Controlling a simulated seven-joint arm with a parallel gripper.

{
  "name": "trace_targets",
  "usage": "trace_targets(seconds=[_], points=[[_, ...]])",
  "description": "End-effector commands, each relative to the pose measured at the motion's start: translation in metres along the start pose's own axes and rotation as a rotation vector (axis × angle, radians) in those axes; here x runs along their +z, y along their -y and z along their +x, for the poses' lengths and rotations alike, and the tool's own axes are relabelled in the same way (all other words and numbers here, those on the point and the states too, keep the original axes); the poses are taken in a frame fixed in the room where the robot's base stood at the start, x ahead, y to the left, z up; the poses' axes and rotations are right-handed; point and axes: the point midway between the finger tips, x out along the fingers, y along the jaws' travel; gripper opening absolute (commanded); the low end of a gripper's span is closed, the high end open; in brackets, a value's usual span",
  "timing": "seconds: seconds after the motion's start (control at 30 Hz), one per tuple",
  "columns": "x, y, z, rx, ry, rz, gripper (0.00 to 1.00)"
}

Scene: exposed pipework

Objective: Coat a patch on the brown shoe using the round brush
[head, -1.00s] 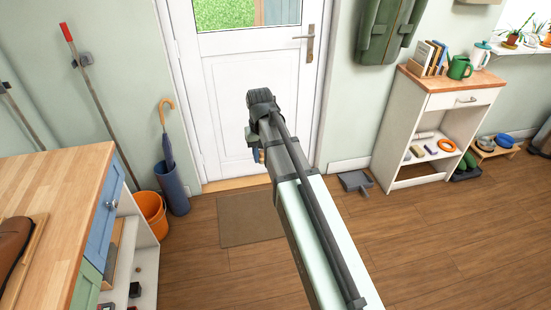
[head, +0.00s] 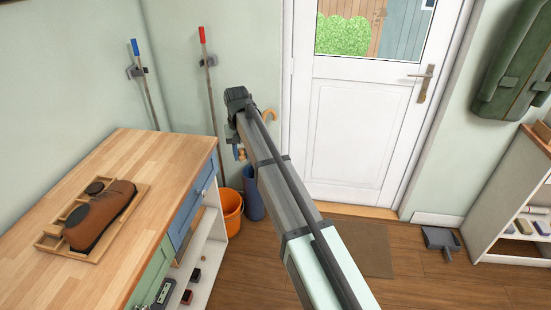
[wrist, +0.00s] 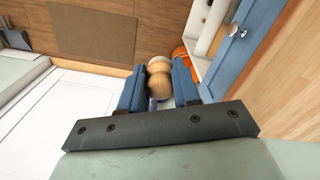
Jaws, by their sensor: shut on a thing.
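The brown shoe (head: 100,217) lies on a wooden tray (head: 50,243) on the worktop at the left of the head view. My gripper (wrist: 159,88) is shut on a small wooden piece with a rounded pale end, which looks like the round brush (wrist: 159,78). In the head view my gripper (head: 240,152) is mostly behind my own arm, in the air to the right of the worktop and well apart from the shoe. Only a bit of the brush shows there. The shoe is not in the wrist view.
The wooden worktop (head: 150,165) is otherwise clear. An orange bucket (head: 230,210) and a blue umbrella stand (head: 253,195) stand on the floor by the cabinet. A white door (head: 350,135) is behind.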

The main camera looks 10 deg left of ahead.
Motion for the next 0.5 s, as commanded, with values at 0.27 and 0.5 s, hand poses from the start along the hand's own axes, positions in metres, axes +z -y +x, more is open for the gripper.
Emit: trace_targets(seconds=[0.27,0.5], points=[[-0.027,0.113,-0.014,0.0,0.0,-0.093,0.07],[-0.033,0.208,-0.025,0.0,-0.001,-0.167,0.07]])
